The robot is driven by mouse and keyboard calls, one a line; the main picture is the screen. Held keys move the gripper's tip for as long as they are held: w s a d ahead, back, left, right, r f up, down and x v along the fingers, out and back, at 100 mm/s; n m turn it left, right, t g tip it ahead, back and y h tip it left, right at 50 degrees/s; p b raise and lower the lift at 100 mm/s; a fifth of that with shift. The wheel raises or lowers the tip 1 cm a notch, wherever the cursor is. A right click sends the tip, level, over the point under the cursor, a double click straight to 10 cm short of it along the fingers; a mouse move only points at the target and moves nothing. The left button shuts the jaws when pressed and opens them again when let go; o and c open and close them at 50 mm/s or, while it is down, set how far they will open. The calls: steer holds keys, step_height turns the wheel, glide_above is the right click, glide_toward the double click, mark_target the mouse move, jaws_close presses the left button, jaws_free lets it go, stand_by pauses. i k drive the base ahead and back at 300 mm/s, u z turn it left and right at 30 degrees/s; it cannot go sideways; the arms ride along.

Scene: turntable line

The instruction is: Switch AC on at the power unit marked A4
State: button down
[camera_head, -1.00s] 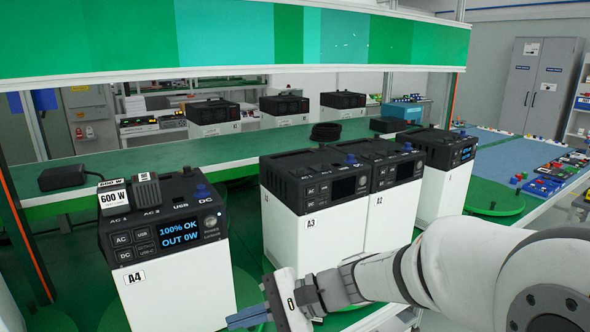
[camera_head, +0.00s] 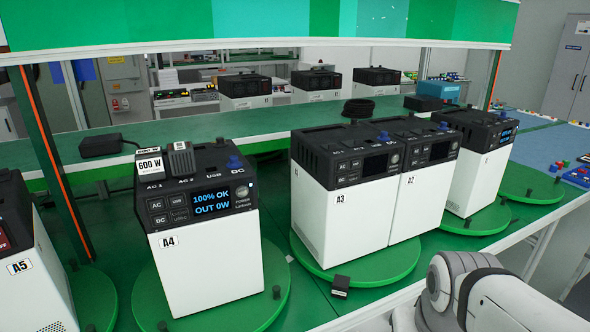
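The power unit marked A4 (camera_head: 208,256) is a white box with a black top, standing upright on a round green turntable (camera_head: 272,275) left of centre. Its front panel has AC, USB and DC buttons; the AC button (camera_head: 157,205) is at the upper left of the panel. Its screen (camera_head: 211,202) is lit in blue and reads "100% OK" and "OUT 0W". A block labelled 600 W (camera_head: 149,164) and a grey plug-like block (camera_head: 180,159) sit on its top. A blue knob stands by DC. My gripper is outside the view; only part of my arm shows at the lower right.
Unit A5 (camera_head: 35,298) stands at the left edge. Units A3 (camera_head: 335,225) and A2 (camera_head: 418,205) stand side by side to the right, with another unit (camera_head: 475,170) beyond. A dark adapter (camera_head: 100,145) lies on the rear green bench. Floor space between A4 and A3 is narrow.

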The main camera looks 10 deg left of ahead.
mark_target(157, 204)
steer(key=u, duration=1.55)
